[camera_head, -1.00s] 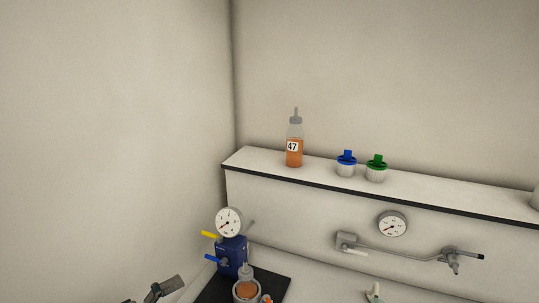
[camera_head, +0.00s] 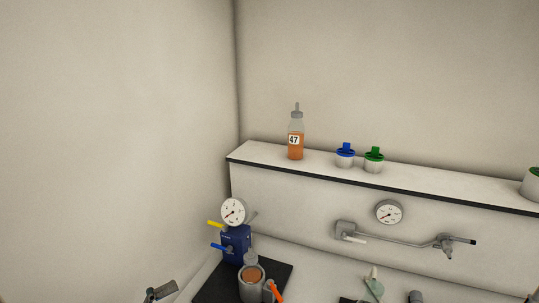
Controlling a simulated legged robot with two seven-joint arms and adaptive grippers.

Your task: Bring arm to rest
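A grey and dark metal part (camera_head: 160,291), which looks like the tip of my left gripper, shows at the bottom edge left of the dark mat. Most of it is cut off, so its fingers cannot be read. It appears apart from the things on the mat. My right gripper is not in view. A bottle with orange juice and a label 47 (camera_head: 296,140) stands upright on the white shelf (camera_head: 440,189), away from the visible metal part.
A blue-capped cup (camera_head: 345,156) and a green-capped cup (camera_head: 373,160) stand on the shelf. Below, a blue device with a gauge (camera_head: 233,212) and a grey holder with orange contents (camera_head: 252,283) occupy the dark mat (camera_head: 216,288). A pipe (camera_head: 400,238) runs along the shelf front.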

